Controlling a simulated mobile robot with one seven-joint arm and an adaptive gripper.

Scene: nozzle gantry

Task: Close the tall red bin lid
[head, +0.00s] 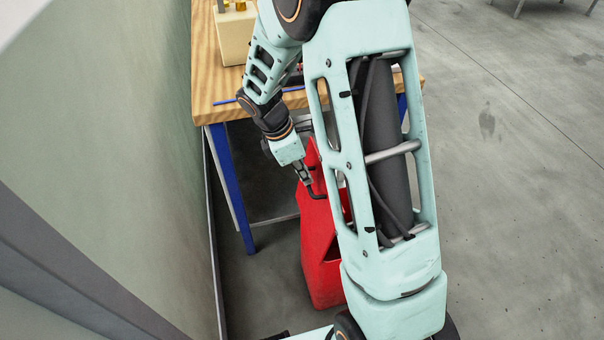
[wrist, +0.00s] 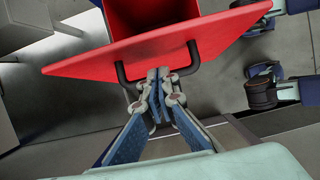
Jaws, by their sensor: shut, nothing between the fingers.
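The tall red bin (head: 322,265) stands on the floor in front of the table, partly hidden by my arm. Its red lid (head: 312,158) stands up at a slant at the bin's top in the head view. In the wrist view the lid (wrist: 95,58) is a wide red panel with a dark bent handle (wrist: 122,74) on its near side. A darker red part of the bin (wrist: 152,14) shows beyond it. My gripper (head: 308,184) is shut and empty. In the wrist view its fingertips (wrist: 158,75) lie between the handle's two ends; I cannot tell whether they touch it.
A wooden table (head: 207,90) with blue legs (head: 232,190) stands behind the bin, with a cream block (head: 235,35) on top. A pale wall (head: 130,170) runs close along the left. Open grey floor (head: 510,180) lies to the right.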

